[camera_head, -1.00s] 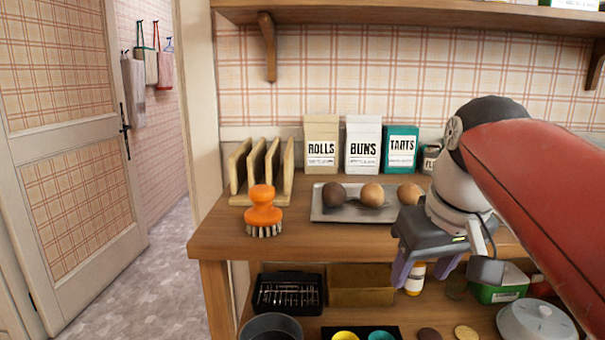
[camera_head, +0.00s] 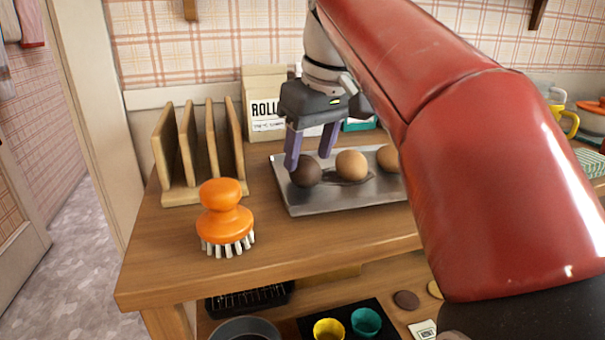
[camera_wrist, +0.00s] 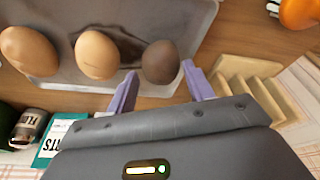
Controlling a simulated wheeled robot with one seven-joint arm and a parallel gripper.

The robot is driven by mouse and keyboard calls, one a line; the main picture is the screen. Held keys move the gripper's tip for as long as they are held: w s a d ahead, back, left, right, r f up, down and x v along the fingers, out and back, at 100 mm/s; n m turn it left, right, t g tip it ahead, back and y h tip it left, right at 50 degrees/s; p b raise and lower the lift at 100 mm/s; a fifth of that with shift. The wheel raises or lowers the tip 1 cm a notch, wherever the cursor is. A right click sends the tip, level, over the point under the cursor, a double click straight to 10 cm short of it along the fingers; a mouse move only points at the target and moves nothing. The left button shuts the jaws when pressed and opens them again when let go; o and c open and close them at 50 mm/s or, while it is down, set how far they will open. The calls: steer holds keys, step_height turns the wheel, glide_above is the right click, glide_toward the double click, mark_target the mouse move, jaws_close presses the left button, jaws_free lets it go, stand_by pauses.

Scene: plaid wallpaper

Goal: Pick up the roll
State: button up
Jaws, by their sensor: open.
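Three round bread-like pieces sit in a row on a grey metal tray (camera_head: 330,202). The dark brown one (camera_head: 306,174) is at the left, a tan one (camera_head: 351,164) is in the middle, and another tan one (camera_head: 388,158) is partly hidden by my arm at the right. My gripper (camera_head: 309,160) is open, with its purple fingers pointing down at the dark brown piece. In the wrist view, the dark brown piece (camera_wrist: 161,62) shows between and just beyond the fingertips (camera_wrist: 158,72). I cannot tell whether the fingers touch it.
A wooden rack (camera_head: 178,190) stands left of the tray, with an orange brush (camera_head: 225,215) in front of it. A "ROLLS" bag (camera_head: 262,100) stands behind. A lower shelf holds a yellow cup (camera_head: 328,330) and a teal cup (camera_head: 366,321).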

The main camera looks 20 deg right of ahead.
steer(key=shift+x, duration=1.4)
steer(key=c, duration=0.6)
